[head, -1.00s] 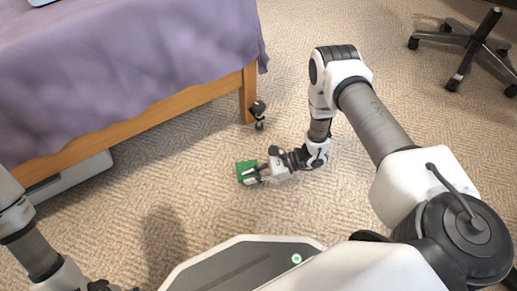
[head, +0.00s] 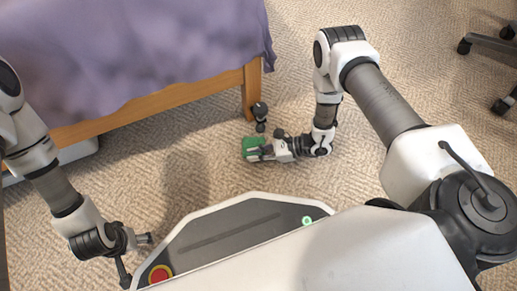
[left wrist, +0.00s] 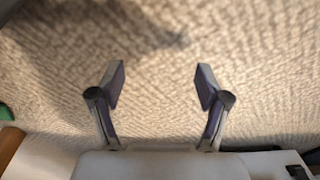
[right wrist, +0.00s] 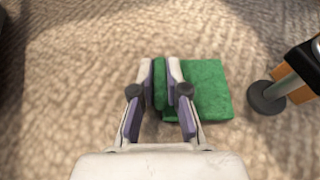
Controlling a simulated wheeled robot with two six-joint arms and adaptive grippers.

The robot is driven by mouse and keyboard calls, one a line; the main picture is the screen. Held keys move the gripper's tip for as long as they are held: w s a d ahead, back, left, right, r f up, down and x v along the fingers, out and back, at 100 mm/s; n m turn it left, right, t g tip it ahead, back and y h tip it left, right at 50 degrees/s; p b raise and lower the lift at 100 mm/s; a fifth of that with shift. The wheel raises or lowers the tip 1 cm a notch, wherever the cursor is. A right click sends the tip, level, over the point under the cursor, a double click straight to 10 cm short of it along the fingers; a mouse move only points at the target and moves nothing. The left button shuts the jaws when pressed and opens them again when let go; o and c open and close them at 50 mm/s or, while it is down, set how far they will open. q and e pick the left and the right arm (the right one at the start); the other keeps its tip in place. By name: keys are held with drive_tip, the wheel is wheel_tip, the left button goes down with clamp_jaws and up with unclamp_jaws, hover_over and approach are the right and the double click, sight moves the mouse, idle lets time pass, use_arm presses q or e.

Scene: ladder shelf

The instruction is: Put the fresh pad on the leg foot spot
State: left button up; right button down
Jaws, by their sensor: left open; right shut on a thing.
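The green pad (head: 252,144) is in my right gripper (head: 262,151), low over the carpet in front of the bed leg (head: 250,88). In the right wrist view, my right gripper (right wrist: 160,72) is shut on a narrow upright green part of the pad (right wrist: 205,90); its flat square extends right of the fingers. A black round foot (right wrist: 267,97) on a grey stem stands just right of the pad, apart from it. Whether the pad touches the floor is unclear. My left gripper (left wrist: 161,84) is open and empty over carpet.
The bed with a purple cover (head: 130,50) and wooden rail (head: 150,107) fills the upper left. A wheeled chair base (head: 490,45) is at the upper right. Open carpet lies between.

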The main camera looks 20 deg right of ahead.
drive_tip(key=c, duration=1.2)
unclamp_jaws()
drive_tip(key=p+v, duration=0.5)
drive_tip(key=v, duration=0.6)
drive_tip(key=shift+s+d+r+p, duration=0.1)
drive_tip(key=shift+d+r+p, duration=0.1)
drive_tip(key=shift+r+p, duration=0.15)
drive_tip(key=shift+s+d, duration=0.1)
drive_tip(key=shift+d, duration=0.1)
use_arm(q)
wheel_tip(320, 180, up, 6)
drive_tip(key=s, duration=0.2)
drive_tip(key=shift+g, duration=0.3)
use_arm(e)
drive_tip(key=shift+f, duration=0.1)
